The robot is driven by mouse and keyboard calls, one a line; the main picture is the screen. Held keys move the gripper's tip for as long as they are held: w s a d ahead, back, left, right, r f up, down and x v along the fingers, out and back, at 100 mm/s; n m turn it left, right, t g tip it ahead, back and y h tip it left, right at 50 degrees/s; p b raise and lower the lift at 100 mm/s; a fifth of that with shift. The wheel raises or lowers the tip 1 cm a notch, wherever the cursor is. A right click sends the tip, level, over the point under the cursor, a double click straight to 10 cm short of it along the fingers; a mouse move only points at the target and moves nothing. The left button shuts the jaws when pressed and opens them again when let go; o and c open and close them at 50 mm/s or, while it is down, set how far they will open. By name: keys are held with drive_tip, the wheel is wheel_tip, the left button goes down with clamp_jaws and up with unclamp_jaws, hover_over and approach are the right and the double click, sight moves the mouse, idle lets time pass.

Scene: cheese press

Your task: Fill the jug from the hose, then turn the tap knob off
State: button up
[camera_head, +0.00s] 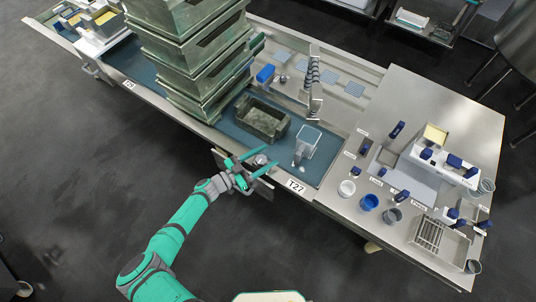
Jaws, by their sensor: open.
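A grey, open-topped jug (308,140) stands upright in the blue-lined basin near its right end. Its fill level is too small to tell. A coiled spring hose (314,74) rises on a stand behind the jug; I cannot make out water from it. My gripper (265,158) is open at the basin's front edge, left of the T27 label. A round grey knob (261,160), which looks like the tap knob, shows between its fingers. I cannot tell whether they touch it.
Stacked green crates (190,55) stand tall left of my gripper. A single green crate (262,118) sits in the basin (236,133) left of the jug. A steel table (440,95) with cups and blue-handled items is at right. The floor at front left is clear.

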sight(256, 162)
drive_tip(key=v, duration=0.7)
drive_tip(key=shift+a, duration=0.25)
drive_tip(key=shift+s+a, duration=0.45)
drive_tip(key=shift+s, duration=0.05)
drive_tip(key=shift+w+a, duration=0.1)
